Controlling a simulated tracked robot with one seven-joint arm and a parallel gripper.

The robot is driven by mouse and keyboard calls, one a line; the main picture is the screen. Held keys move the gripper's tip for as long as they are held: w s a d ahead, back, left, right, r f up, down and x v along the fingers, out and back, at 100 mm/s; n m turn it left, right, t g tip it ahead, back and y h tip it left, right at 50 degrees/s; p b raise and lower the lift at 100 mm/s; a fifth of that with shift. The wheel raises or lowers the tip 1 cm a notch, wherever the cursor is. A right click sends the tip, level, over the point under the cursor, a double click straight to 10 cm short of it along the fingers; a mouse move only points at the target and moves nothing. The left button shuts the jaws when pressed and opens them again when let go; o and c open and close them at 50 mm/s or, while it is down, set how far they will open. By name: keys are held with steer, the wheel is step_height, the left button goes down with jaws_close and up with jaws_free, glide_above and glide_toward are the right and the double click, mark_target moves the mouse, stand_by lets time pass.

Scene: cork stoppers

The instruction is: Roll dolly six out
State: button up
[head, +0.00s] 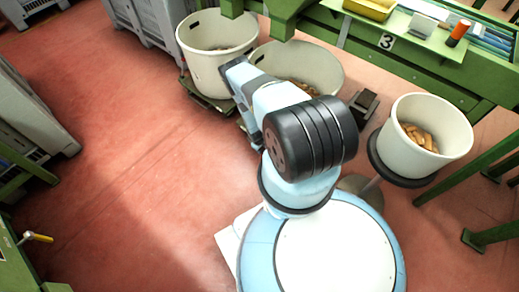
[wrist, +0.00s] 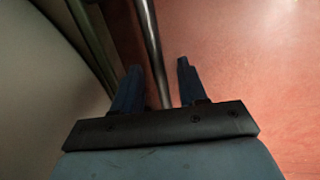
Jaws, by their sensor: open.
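In the wrist view my gripper (wrist: 158,68) is open. A shiny metal bar (wrist: 151,35) runs between its two dark fingers, with a visible gap to the right finger; whether the left finger touches it I cannot tell. A pale curved wall, seemingly a tub, is at the left, with a dark greenish edge (wrist: 92,35) beside it. In the head view a white tub (head: 208,62) stands on a low dolly (head: 207,98). A second tub (head: 318,65) holding corks stands to its right, partly hidden by my arm. No dolly number six is readable. My fingertips are hidden there.
A third tub (head: 437,159) with corks stands at the right, on a dark round base. A green bench (head: 450,92) marked 3 runs along the back. Grey crates (head: 140,18) stand at the back left. The red floor (head: 130,190) at the left is open.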

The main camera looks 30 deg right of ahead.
jaws_close()
stand_by(0.5)
